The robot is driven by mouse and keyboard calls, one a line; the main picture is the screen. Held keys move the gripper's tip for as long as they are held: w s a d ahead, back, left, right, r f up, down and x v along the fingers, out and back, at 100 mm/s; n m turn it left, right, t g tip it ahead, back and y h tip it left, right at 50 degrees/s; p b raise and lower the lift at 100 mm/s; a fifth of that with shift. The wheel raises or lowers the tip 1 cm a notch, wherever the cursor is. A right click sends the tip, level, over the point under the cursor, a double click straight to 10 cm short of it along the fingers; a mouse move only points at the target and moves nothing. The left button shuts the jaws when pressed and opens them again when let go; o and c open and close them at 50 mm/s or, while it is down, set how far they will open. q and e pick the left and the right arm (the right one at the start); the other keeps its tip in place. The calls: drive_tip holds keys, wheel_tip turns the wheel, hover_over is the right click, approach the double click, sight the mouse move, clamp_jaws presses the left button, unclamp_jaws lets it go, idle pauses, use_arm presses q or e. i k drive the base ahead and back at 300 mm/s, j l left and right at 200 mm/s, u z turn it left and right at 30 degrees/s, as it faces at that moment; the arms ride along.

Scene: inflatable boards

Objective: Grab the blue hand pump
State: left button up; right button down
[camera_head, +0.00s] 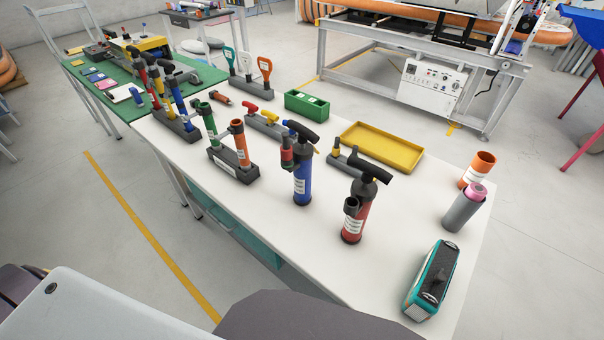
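The blue hand pump (302,178) stands upright on the white table, near the middle of the picture. It has a black handle on top and a white label on its blue body. A red hand pump (355,217) with a black handle stands upright to its right and nearer to me. Neither of my grippers shows in the head view.
A dark stand (231,165) with green and orange tubes is left of the blue pump. A yellow tray (382,147), a green box (307,104), an orange cup (478,170), a grey cylinder (463,208) and a teal device (432,280) are on the table (300,244).

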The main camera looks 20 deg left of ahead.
sight(301, 162)
drive_tip(key=k+j+z, duration=0.35)
drive_tip(key=k+j, duration=0.25)
drive_tip(key=k+j+z, duration=0.3)
drive_tip(key=k, duration=0.35)
drive_tip(key=j, duration=0.1)
